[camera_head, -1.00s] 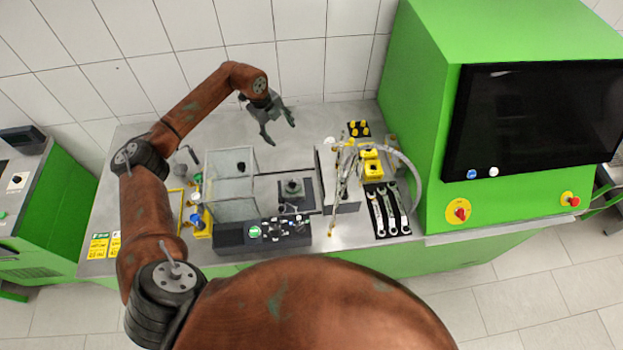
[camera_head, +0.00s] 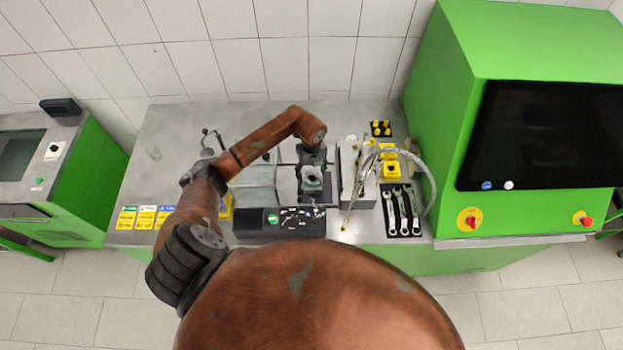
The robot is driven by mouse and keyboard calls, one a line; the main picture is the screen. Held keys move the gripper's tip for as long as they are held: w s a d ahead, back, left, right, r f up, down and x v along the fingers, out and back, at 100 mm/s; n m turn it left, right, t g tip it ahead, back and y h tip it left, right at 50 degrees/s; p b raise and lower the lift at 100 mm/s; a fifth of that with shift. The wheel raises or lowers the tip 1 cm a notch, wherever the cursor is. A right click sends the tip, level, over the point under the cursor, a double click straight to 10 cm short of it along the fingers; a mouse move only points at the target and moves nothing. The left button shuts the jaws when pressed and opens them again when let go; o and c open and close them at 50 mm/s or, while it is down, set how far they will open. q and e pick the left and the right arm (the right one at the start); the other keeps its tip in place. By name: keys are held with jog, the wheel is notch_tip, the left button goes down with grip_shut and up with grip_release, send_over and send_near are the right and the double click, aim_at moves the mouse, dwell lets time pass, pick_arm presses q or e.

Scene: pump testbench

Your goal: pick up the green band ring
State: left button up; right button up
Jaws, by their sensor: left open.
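My left arm reaches in from the left, and its left gripper (camera_head: 311,178) points down over the dark pump fixture in the middle of the bench. The arm and hand cover part of that fixture. The gripper is open; its fingers are small and dark, and I see nothing clearly held between them. I cannot make out the green band ring for certain. A black tray (camera_head: 302,221) in front of the fixture carries several small parts, too small to tell apart, and a round green mark at its left. My right gripper is not in view.
A clear box (camera_head: 256,190) stands left of the fixture. At right are a hose bundle (camera_head: 362,178), a black mat with wrenches (camera_head: 401,228), yellow parts (camera_head: 389,168) and a tall green cabinet (camera_head: 440,130) with a screen. The bench's back left is mostly free.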

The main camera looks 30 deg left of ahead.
aim_at(312, 177)
pick_arm(q)
jog(key=shift+f+p, duration=0.3)
jog(key=shift+f, duration=1.2)
jog(key=c, duration=1.4)
jog(key=shift+r, duration=0.1)
